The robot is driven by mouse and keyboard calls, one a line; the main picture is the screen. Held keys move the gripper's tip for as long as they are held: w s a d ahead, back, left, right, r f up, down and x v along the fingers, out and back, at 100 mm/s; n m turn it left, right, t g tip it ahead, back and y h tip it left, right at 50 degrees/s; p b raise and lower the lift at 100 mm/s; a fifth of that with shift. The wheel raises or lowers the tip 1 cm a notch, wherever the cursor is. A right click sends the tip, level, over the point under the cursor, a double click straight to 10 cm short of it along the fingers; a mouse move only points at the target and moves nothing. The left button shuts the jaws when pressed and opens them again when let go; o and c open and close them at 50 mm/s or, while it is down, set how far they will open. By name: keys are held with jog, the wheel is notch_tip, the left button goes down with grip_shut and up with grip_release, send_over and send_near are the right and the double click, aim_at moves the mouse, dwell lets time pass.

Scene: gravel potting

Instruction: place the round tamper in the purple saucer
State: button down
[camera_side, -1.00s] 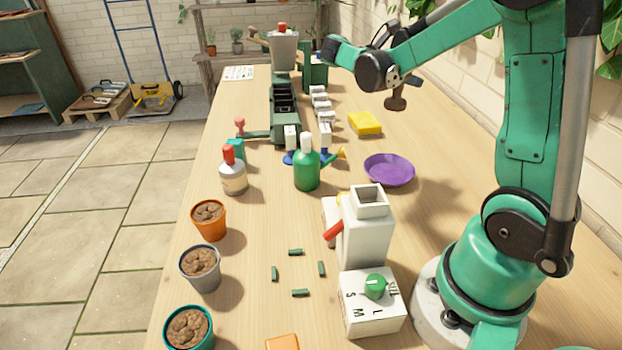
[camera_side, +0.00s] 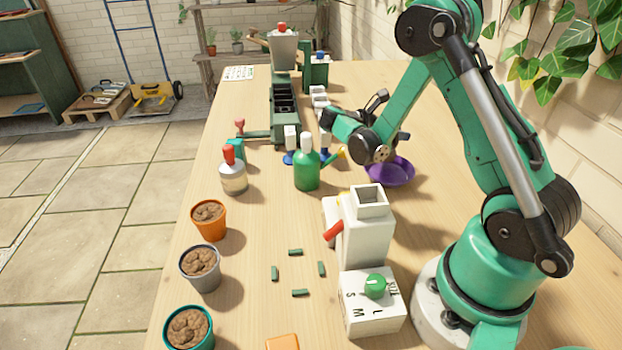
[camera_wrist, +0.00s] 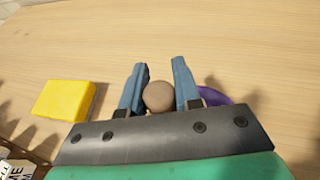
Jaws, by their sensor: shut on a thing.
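My gripper (camera_wrist: 158,80) is shut on the round tamper, its blue-grey fingers on either side of the tamper's round brown knob (camera_wrist: 159,97) in the wrist view. The purple saucer (camera_side: 404,174) lies on the table right of the green bottle in the side view. My wrist hides its left and far parts, and most of the gripper and tamper. The saucer's edge (camera_wrist: 214,95) also shows beside the right finger in the wrist view. My gripper is low at the saucer. I cannot tell whether the tamper touches it.
The green bottle (camera_side: 307,172) with a yellow-tipped spout stands left of the saucer. A white hopper box (camera_side: 367,230) stands in front of it. A yellow block (camera_wrist: 64,101) lies left of the gripper in the wrist view. The table right of the saucer is clear.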

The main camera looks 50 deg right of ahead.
jog(key=shift+f, duration=0.1)
jog(key=shift+f, duration=0.15)
jog(key=c, duration=0.6)
grip_release()
jog(key=shift+f, duration=0.1)
jog(key=shift+r, duration=0.25)
jog(key=v, duration=1.1)
jog(key=a+r+m+t+y, duration=0.1)
jog(key=a+m+t+y, duration=0.3)
jog(key=a, duration=0.1)
jog(key=s+a+r+m+t+y, duration=0.1)
jog(key=a+m+t+y, duration=0.3)
jog(key=a, duration=0.1)
jog(key=s+a+r+m+t+y, duration=0.1)
jog(key=a+m+t+y, duration=0.3)
jog(key=a+t, duration=0.1)
jog(key=shift+s+a+r+m, duration=0.2)
jog(key=shift+a+r+m, duration=0.1)
jog(key=shift+a, duration=0.25)
